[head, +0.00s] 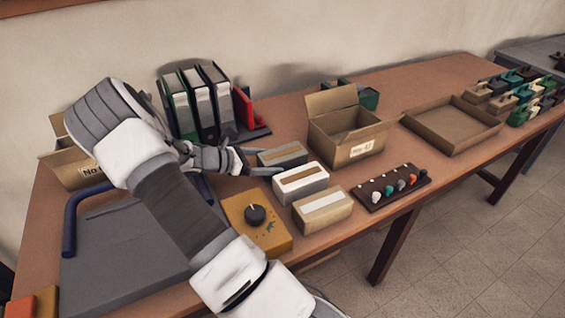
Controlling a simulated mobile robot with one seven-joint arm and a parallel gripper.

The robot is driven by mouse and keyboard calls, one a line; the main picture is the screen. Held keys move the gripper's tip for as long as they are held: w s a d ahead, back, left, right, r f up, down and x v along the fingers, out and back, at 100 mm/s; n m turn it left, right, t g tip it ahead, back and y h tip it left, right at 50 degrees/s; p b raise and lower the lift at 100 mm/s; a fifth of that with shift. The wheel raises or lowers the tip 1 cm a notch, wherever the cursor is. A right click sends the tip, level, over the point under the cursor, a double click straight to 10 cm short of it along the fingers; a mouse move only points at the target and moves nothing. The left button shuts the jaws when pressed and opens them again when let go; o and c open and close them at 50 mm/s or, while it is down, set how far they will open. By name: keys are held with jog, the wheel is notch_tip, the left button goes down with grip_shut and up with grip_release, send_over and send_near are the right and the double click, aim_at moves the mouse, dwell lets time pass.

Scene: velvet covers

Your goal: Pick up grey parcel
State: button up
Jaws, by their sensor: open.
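The grey parcel (288,150) is a small box with a brown strip along its top. It lies on the table as the rearmost in a row of three. My gripper (258,162) is open at its left end, with one finger towards the back and one along the front side. I cannot tell whether the fingers touch it. The gripper partly hides its left end. Just in front lie a whitish parcel (301,190) with a brown strip and a tan parcel (325,217) with a pale strip.
A yellow box with a black knob (255,214) stands left of the parcels. An open carton (345,145), a knobbed board (392,188) and a shallow tray (452,123) are to the right. Binders (200,102) stand behind. Bare table lies behind the tray.

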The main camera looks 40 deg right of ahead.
aim_at(290, 156)
jog(key=x, duration=0.2)
jog(key=b+x, duration=0.1)
jog(key=x, duration=0.2)
jog(key=shift+w+d+f, duration=0.1)
jog(key=shift+d+f, duration=0.1)
jog(key=shift+f, duration=0.25)
jog(key=shift+r, duration=0.1)
grip_shut()
